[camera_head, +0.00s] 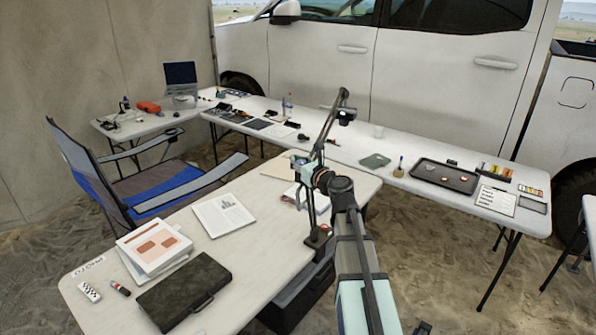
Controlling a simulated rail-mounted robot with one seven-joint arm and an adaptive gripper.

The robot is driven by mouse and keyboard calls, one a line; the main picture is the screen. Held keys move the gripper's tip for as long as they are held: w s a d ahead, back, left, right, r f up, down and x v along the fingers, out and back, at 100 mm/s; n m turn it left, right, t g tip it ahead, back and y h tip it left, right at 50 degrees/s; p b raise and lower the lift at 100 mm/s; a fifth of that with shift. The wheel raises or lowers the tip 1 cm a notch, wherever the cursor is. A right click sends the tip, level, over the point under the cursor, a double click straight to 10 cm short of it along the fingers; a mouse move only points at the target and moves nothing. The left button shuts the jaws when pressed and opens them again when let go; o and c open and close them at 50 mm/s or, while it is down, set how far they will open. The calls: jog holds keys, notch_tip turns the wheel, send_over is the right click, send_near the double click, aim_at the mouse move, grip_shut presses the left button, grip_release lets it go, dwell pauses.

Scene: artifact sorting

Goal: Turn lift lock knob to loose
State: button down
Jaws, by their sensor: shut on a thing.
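A dark stand (331,121) rises from the near table, with a slanted upper arm and a small dark device (345,116) near its top. Its lower post (311,212) runs down to a dark base at the table's right edge. My arm reaches up from the bottom of the picture. My gripper (301,165) is at the stand's middle, at about the height where the slanted arm begins. It is shut on a small part there, apparently the lift lock knob. The knob itself is too small and hidden to make out, so its setting cannot be told.
The near table (235,260) holds an open booklet (223,215), a stack of papers (153,246) and a black case (184,292). Behind, a long table carries a black tray (444,176) and small items. A folding chair (150,185) stands left; a white vehicle (440,85) stands behind.

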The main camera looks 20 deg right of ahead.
jog(key=shift+s+a+n+g+y, duration=0.15)
jog(key=shift+a+n+g+y, duration=0.05)
jog(key=shift+n+g+y, duration=1.35)
jog(key=shift+s+a+n+g+y, duration=0.2)
jog(key=shift+n+g+y, duration=0.9)
jog(key=shift+y, duration=0.9)
jog(key=shift+s+a+n+g+y, duration=0.2)
jog(key=shift+n+g+y, duration=0.85)
jog(key=shift+n+y, duration=0.6)
jog(key=c, duration=1.2)
grip_release()
jog(key=shift+r, duration=0.1)
jog(key=shift+o, duration=0.3)
jog(key=shift+s+d, duration=0.1)
jog(key=v, duration=1.2)
jog(key=shift+w, duration=0.2)
